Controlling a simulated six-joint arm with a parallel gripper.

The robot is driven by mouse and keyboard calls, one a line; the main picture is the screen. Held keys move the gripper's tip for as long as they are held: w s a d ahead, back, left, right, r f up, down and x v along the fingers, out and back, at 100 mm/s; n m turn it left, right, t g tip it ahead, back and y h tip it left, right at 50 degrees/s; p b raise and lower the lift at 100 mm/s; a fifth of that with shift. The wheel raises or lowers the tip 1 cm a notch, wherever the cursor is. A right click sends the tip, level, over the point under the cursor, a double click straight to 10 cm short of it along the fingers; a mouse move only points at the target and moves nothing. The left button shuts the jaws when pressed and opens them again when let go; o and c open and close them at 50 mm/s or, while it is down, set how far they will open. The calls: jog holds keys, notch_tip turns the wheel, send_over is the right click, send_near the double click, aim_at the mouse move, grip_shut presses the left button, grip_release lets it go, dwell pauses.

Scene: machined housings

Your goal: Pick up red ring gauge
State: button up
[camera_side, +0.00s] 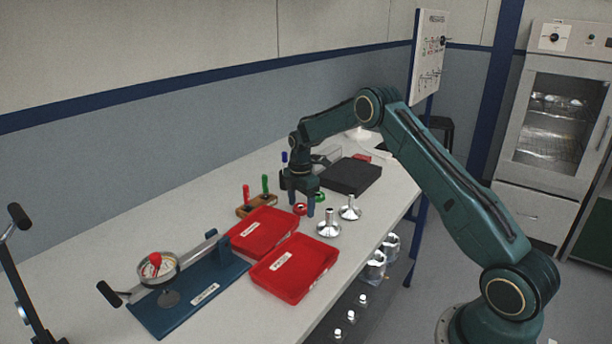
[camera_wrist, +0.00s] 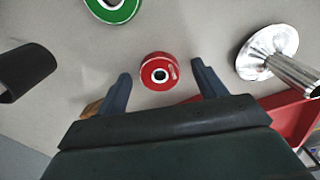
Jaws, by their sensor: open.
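The red ring gauge (camera_wrist: 147,66) lies on the bench in the wrist view, a short thick ring with a dark centre hole. My gripper (camera_wrist: 161,82) is open, with one finger on each side of the ring and a gap to both. In the side view the red ring gauge (camera_side: 300,209) shows low between the fingers of my gripper (camera_side: 301,213), which points down. I cannot tell the exact height of the fingertips over the bench.
A green ring gauge (camera_side: 319,197) lies close behind. Shiny metal flanged parts (camera_side: 328,229) (camera_side: 349,212) stand to the right. Red trays (camera_side: 294,268) (camera_side: 262,233) lie in front. A wooden block with coloured handles (camera_side: 247,211) is to the left, and a black box (camera_side: 352,176) is behind.

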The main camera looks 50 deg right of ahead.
dwell(0.3)
jog(key=c, duration=1.1)
jog(key=shift+r, duration=0.1)
jog(key=shift+c, duration=0.2)
notch_tip(320, 180, up, 20)
dwell(0.4)
